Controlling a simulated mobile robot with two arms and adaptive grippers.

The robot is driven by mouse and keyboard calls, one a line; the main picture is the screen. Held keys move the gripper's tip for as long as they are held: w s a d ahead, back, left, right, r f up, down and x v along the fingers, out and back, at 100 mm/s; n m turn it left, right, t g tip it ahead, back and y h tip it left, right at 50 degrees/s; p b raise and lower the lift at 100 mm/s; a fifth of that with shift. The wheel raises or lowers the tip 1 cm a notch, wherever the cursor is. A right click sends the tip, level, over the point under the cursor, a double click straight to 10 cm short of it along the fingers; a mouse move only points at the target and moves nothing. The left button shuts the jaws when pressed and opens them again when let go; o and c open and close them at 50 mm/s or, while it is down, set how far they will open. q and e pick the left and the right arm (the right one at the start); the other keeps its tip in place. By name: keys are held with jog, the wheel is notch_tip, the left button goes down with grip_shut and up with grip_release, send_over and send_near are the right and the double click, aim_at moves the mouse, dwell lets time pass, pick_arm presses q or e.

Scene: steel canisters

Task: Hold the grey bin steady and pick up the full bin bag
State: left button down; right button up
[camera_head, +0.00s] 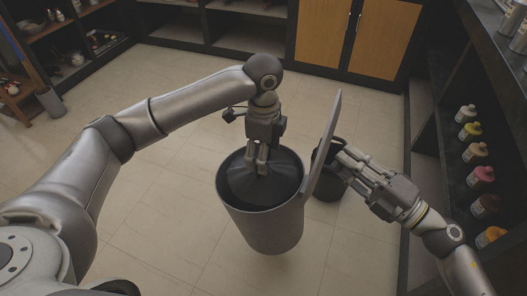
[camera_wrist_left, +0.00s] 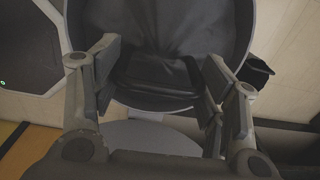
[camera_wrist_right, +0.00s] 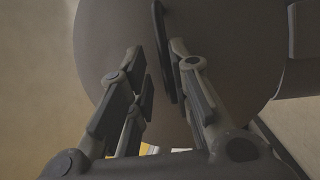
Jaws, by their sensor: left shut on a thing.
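The grey bin (camera_head: 262,226) stands on the tiled floor, with its lid (camera_head: 325,150) raised upright on its right side. The dark bin bag (camera_head: 283,172) lies inside it, below the rim. My left gripper (camera_head: 262,170) reaches down into the bin mouth and is shut on the bag; the left wrist view shows the bag (camera_wrist_left: 160,75) between its fingers. My right gripper (camera_head: 340,160) is at the outer face of the lid. In the right wrist view, its fingers (camera_wrist_right: 155,80) are apart with the lid (camera_wrist_right: 225,60) behind them; contact is unclear.
A dark round container (camera_head: 327,188) stands on the floor behind the lid. A dark shelf with several coloured bottles (camera_head: 474,153) runs along the right. Wooden cabinet doors (camera_head: 385,40) are at the back. The floor (camera_head: 165,190) left of the bin is clear.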

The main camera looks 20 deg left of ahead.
pick_arm(q)
jog(key=shift+a+r, duration=0.1)
pick_arm(e)
jog(key=shift+o, duration=1.2)
jog(key=shift+w+r, duration=0.1)
jog(key=shift+r, duration=0.1)
